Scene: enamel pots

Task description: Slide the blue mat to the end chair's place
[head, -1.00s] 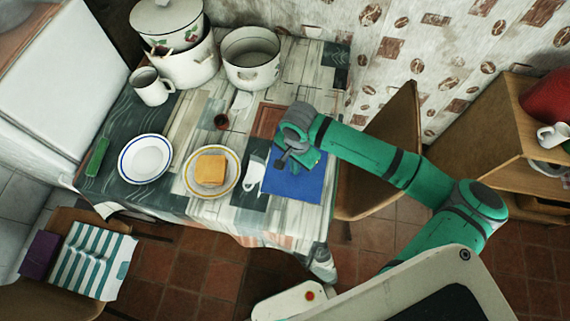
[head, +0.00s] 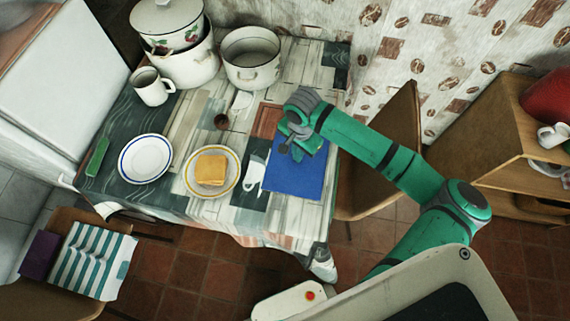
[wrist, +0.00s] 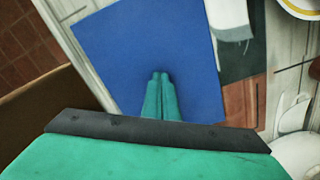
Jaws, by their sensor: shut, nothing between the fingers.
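The blue mat (head: 296,178) lies flat near the right end of the table, its right edge close to the table's edge. My gripper (head: 287,147) is over the mat's far part, fingers pointing down, and hides part of it. In the wrist view, the shut, empty fingertips (wrist: 160,76) are over the blue mat (wrist: 150,45); I cannot tell whether they press on it. The wooden chair (head: 402,135) stands at the table's right end, partly behind my arm.
On the table (head: 205,115) are a plate with bread (head: 210,185), an empty plate (head: 146,158), a mug (head: 150,88) and pots (head: 250,60). A white cloth or paper piece (head: 252,175) lies left of the mat. A shelf (head: 510,140) stands right.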

